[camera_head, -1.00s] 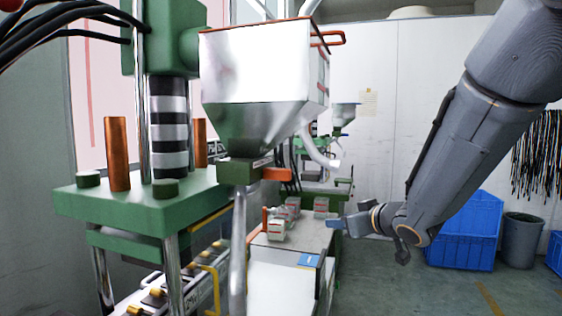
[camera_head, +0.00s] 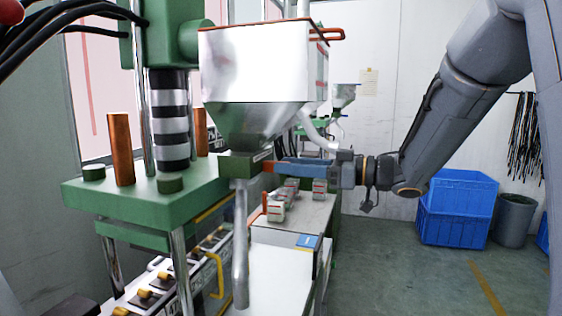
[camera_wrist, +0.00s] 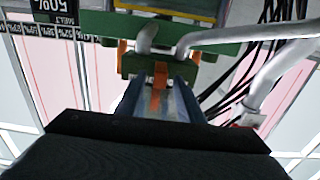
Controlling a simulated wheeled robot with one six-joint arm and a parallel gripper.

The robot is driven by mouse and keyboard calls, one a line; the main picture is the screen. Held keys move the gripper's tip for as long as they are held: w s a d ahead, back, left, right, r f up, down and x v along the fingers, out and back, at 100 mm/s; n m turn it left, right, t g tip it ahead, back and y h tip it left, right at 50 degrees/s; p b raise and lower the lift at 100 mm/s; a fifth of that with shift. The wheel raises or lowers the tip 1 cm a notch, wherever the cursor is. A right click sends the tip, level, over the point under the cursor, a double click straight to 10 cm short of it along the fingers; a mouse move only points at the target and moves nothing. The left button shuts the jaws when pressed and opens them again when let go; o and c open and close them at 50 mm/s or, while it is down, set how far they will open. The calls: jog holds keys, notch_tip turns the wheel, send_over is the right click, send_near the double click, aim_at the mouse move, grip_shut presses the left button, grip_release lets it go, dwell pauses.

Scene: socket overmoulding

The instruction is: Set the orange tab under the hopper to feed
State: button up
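The metal hopper (camera_head: 262,70) stands beside the green press, with a green block (camera_head: 238,163) under its outlet. The orange tab (camera_head: 268,166) sticks out of the right side of that block. In the wrist view the orange tab (camera_wrist: 160,76) points toward me from the block (camera_wrist: 133,66). My gripper (camera_head: 278,168) reaches in level from the right, its blue fingers at the tab and covering most of it. In the wrist view my gripper (camera_wrist: 161,88) has its fingertips lined up around the tab. Whether they press on it cannot be told.
A metal pipe (camera_head: 240,245) runs down below the block. A bench (camera_head: 305,212) with several small white-and-red parts lies under my gripper. The green press table (camera_head: 140,205) is at left. Blue crates (camera_head: 455,215) and open floor are at right.

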jog(key=shift+p+x, duration=0.3)
jog(key=shift+x, duration=1.15)
